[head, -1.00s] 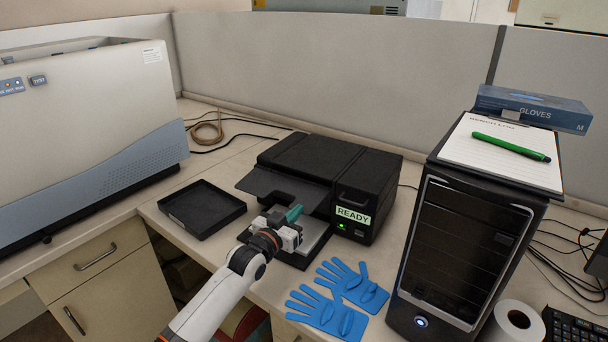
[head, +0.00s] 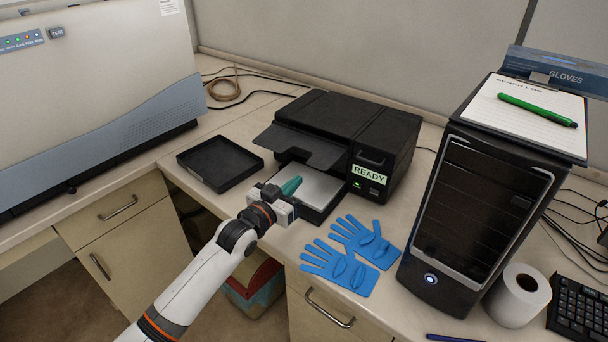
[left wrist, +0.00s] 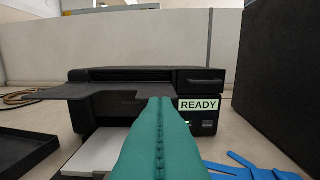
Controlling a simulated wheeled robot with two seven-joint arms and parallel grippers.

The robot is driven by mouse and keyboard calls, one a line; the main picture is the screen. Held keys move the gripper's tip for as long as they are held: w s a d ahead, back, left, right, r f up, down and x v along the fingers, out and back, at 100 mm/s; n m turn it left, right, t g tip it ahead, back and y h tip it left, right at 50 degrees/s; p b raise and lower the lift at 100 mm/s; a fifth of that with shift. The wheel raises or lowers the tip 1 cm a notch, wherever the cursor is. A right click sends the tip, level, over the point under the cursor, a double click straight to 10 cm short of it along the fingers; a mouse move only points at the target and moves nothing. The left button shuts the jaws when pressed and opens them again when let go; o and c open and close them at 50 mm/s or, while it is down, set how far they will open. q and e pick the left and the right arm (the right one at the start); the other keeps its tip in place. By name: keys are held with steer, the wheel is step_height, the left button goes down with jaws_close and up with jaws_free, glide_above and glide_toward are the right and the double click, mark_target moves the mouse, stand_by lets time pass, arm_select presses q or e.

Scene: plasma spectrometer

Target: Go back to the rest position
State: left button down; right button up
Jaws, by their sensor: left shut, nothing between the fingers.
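My left gripper (head: 290,187) has teal fingers that are shut with nothing between them. It is just in front of the black machine (head: 345,130) with the READY label, by the near end of its pale tray plate (head: 315,187). In the left wrist view the closed teal fingers (left wrist: 160,135) point at the machine's front, with the plate at lower left. A green light shows beside the READY label (head: 369,175). My right gripper is not in view.
A black shallow tray (head: 220,163) lies left of the machine. Blue gloves (head: 350,255) lie on the bench to its right front. A black computer tower (head: 470,210) with a notepad and green pen stands at right, beside a paper roll (head: 517,295). A large instrument (head: 95,90) stands at left.

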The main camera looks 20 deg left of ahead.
arm_select(q)
steer(key=shift+s+a+f, duration=0.1)
steer(key=shift+s+a, duration=0.05)
steer(key=shift+s, duration=0.55)
